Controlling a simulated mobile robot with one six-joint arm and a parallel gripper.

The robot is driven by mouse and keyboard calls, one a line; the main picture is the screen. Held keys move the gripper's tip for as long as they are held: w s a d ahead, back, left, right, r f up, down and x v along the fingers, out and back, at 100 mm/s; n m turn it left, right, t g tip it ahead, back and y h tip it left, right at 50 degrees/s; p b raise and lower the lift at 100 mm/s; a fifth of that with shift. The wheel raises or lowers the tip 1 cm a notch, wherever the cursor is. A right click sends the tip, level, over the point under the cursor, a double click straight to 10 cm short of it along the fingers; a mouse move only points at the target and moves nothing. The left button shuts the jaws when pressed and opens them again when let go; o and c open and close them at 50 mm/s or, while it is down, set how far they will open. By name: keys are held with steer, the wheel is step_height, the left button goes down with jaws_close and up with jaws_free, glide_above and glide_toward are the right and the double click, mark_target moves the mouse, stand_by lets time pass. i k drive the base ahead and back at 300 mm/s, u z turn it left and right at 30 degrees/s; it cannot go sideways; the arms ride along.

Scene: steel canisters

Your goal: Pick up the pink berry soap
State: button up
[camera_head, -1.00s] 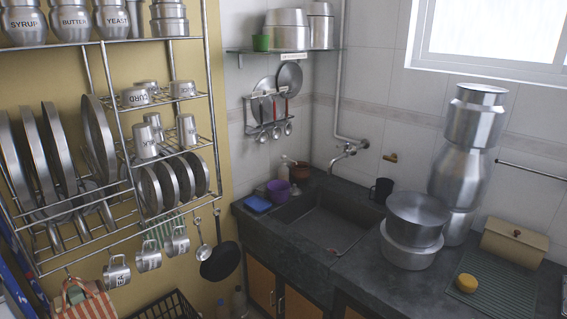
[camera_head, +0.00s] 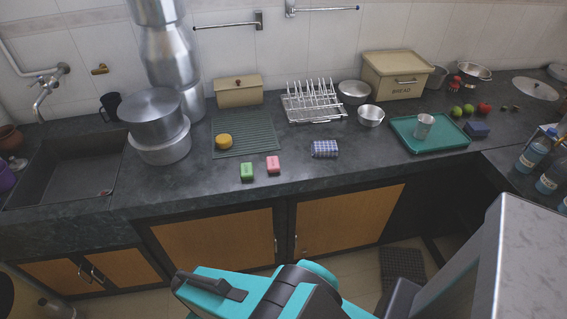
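A small pink bar of soap (camera_head: 273,165) lies on the dark stone counter (camera_head: 205,178), near its front edge. A green bar of soap (camera_head: 247,172) lies just left of it, with a small gap between them. Nothing covers the pink bar. Part of my teal and dark arm shows at the bottom, in front of the lower cabinets and well short of the soap. I cannot make out any gripper fingers there.
Behind the soaps lie a green ribbed mat (camera_head: 262,138) with a yellow round item (camera_head: 223,142). A checked cloth bundle (camera_head: 325,149) lies to the right, before a dish rack (camera_head: 313,103). Stacked pots (camera_head: 160,146) and a sink (camera_head: 75,165) are left. A teal tray (camera_head: 405,140) is right.

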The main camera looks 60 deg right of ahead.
mark_target(272, 162)
steer(key=z, duration=4.8)
steer(key=i, duration=0.1)
steer(key=u, duration=3.5)
steer(key=k, duration=0.9)
steer(key=z, duration=0.2)
steer(key=i, duration=1)
